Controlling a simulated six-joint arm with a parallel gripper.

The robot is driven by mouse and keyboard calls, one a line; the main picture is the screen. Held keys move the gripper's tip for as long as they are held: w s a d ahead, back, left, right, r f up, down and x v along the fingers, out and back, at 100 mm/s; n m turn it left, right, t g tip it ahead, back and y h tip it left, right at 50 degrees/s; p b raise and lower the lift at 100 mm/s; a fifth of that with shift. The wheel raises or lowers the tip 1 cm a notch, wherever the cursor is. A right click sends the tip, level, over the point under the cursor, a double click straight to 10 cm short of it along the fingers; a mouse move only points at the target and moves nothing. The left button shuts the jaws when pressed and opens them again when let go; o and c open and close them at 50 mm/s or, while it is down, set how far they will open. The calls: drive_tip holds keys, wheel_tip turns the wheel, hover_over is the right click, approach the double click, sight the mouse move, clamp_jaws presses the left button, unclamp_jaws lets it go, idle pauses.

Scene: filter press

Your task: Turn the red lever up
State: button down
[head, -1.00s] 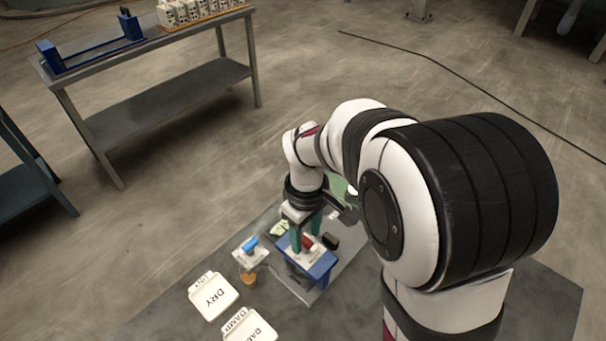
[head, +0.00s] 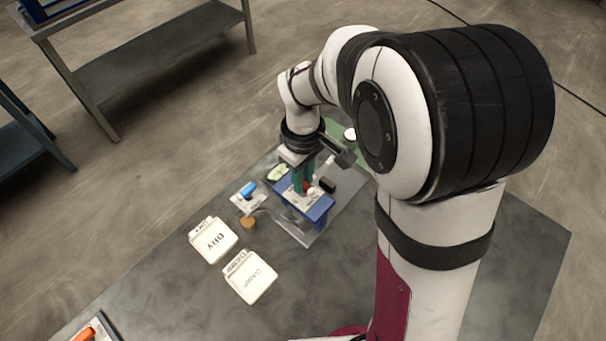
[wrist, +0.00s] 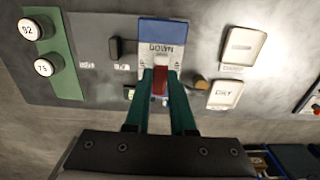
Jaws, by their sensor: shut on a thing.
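The red lever (wrist: 161,82) stands on the white top plate of a blue-framed unit (wrist: 163,30), with the word DOWN on the plate. In the head view, only a little of the red lever (head: 306,187) shows beside my fingers. My gripper (wrist: 160,75) has its two teal fingers on either side of the lever and is shut on it. In the head view, my gripper (head: 303,186) reaches down onto the blue unit (head: 319,211). The lower part of the lever and its pivot are partly hidden by the fingers.
A blue handle (head: 248,189) on a white plate and a brown round piece (head: 249,223) lie left of the unit. A black block (head: 328,184) is close on its right. Trays marked DRY (head: 212,240) and DAMP (head: 250,277) lie nearer. A green mat (wrist: 62,55) carries round white-topped pieces.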

drive_tip(key=m, duration=0.4)
drive_tip(key=shift+m, duration=0.4)
drive_tip(key=m, duration=0.4)
drive_tip(key=shift+m, duration=0.3)
drive_tip(key=m, duration=0.4)
drive_tip(key=shift+m, duration=2.1)
drive_tip(key=c, duration=0.8)
unclamp_jaws()
drive_tip(key=shift+o, duration=0.2)
